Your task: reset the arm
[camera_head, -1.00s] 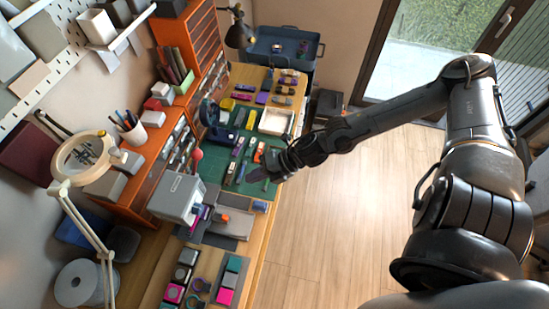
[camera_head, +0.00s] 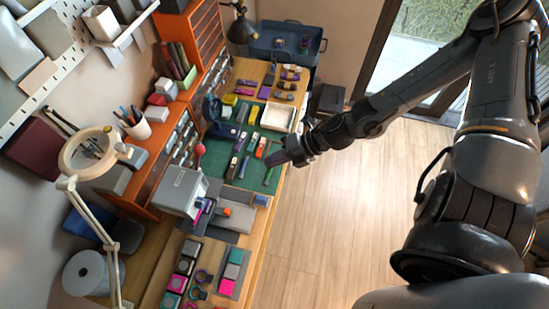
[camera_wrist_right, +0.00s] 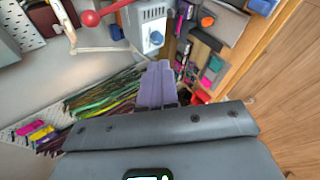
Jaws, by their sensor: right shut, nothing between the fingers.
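My right arm reaches in from the right in the head view. Its gripper (camera_head: 275,158) hangs over the right edge of the green cutting mat (camera_head: 233,171) on the workbench. In the right wrist view its two lavender fingers (camera_wrist_right: 157,85) lie together, with nothing between them. The gripper is shut and empty. My left gripper is in neither view.
The mat holds several small tools, a hammer (camera_head: 272,165) and a white tray (camera_head: 278,117). A grey box-shaped machine (camera_head: 181,190) stands on the bench; its red lever ball shows in the wrist view (camera_wrist_right: 90,18). Open wooden floor (camera_head: 335,220) lies right of the bench.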

